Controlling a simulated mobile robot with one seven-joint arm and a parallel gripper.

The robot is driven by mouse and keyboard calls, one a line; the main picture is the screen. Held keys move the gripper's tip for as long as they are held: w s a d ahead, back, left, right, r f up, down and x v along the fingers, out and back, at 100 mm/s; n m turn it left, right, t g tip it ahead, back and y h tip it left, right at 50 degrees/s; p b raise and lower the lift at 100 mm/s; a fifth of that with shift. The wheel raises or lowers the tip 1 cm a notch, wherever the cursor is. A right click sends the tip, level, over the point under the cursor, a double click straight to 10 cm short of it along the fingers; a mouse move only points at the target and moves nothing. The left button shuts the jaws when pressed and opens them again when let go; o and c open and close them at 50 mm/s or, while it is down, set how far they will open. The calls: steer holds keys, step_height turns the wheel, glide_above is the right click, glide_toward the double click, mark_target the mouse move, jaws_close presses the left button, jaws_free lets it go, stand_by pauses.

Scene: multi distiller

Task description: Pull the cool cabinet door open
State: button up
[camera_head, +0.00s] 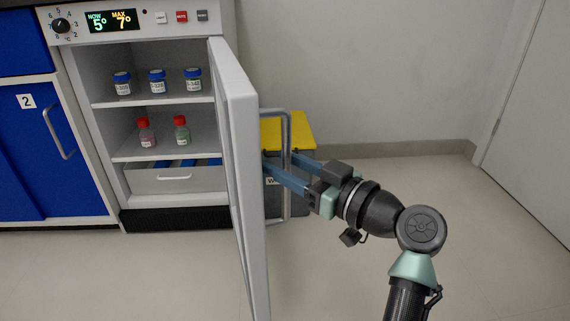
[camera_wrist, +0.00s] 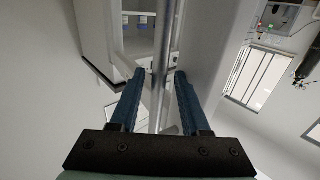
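The cool cabinet (camera_head: 136,215) stands at the left in the head view, its white door (camera_head: 243,150) swung wide open toward the viewer. A grey metal bar handle (camera_head: 287,150) is on the door's outer face. My gripper (camera_head: 266,168) reaches in from the right at the handle. In the wrist view, the blue fingers (camera_wrist: 159,80) are spread apart, with the handle bar (camera_wrist: 161,65) running between them. There are gaps between the bar and both fingers. The door's face also shows in the wrist view (camera_wrist: 205,45). The fingertips are partly hidden behind the handle in the head view.
Blue-lidded jars (camera_head: 157,82) and red-capped bottles (camera_head: 146,132) stand on the cabinet shelves, above a drawer (camera_head: 172,180). A yellow-lidded grey bin (camera_head: 300,130) stands behind the door. A blue cupboard (camera_head: 40,140) is at the left. The floor at the right is clear.

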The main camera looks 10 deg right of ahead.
steer(key=shift+s+d, duration=0.1)
steer(key=p+v, duration=0.6)
steer(key=v, duration=0.6)
steer(key=shift+s+d, duration=0.15)
steer(key=shift+s, duration=0.25)
